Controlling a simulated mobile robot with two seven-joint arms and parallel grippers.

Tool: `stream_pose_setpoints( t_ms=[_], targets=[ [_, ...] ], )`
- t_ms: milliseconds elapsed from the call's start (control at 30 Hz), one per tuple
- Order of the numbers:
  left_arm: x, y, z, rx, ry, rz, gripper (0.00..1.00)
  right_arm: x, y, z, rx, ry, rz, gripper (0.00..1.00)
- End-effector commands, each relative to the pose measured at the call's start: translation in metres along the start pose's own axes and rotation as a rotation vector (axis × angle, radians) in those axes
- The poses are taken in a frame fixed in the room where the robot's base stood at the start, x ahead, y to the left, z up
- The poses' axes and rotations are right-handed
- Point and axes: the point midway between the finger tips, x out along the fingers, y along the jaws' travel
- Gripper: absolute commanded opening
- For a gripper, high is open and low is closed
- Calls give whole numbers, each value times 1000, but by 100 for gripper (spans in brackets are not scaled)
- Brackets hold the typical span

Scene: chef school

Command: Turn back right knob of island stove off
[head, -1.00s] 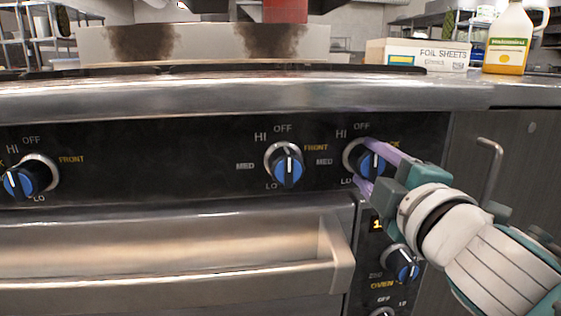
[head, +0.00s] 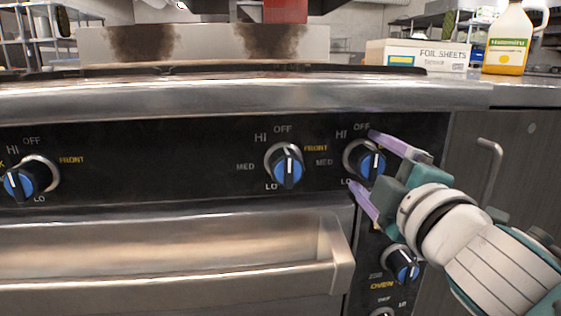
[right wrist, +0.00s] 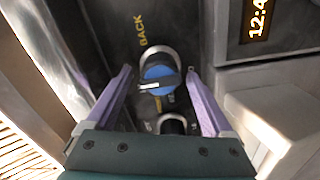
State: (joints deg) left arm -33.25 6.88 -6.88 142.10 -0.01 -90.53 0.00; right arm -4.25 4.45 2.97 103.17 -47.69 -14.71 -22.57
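The back right knob (head: 371,164) is blue with a dark grip bar and a white line, set in a silver ring at the right end of the black panel. OFF is printed above it. Its white line stands roughly upright, but I cannot read its exact setting. My right gripper (head: 362,160) is open, one purple finger above the knob and one below, both apart from it. The right wrist view shows the knob (right wrist: 158,78) between the spread fingers, with clear gaps and BACK printed beside it. My left gripper is not in view.
The front knob (head: 286,167) is to the left, and another stove knob (head: 22,183) is further left. An oven knob (head: 403,265) is below my right gripper. The oven handle (head: 180,284) sticks out below the panel. A foil sheets box (head: 417,54) and a bottle (head: 508,40) stand on top.

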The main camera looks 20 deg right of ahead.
Motion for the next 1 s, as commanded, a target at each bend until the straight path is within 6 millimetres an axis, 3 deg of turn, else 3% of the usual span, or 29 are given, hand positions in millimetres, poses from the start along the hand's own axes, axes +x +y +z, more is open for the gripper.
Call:
stream_pose_setpoints(
  t_ms=[333,700,1000],
  targets=[
    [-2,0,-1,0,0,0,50,-8,0,0,-1,0,-2,87],
    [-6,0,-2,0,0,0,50,-75,-1,1,0,-3,-3,87],
    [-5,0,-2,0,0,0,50,-99,0,0,-1,-1,0,87]
  ],
)
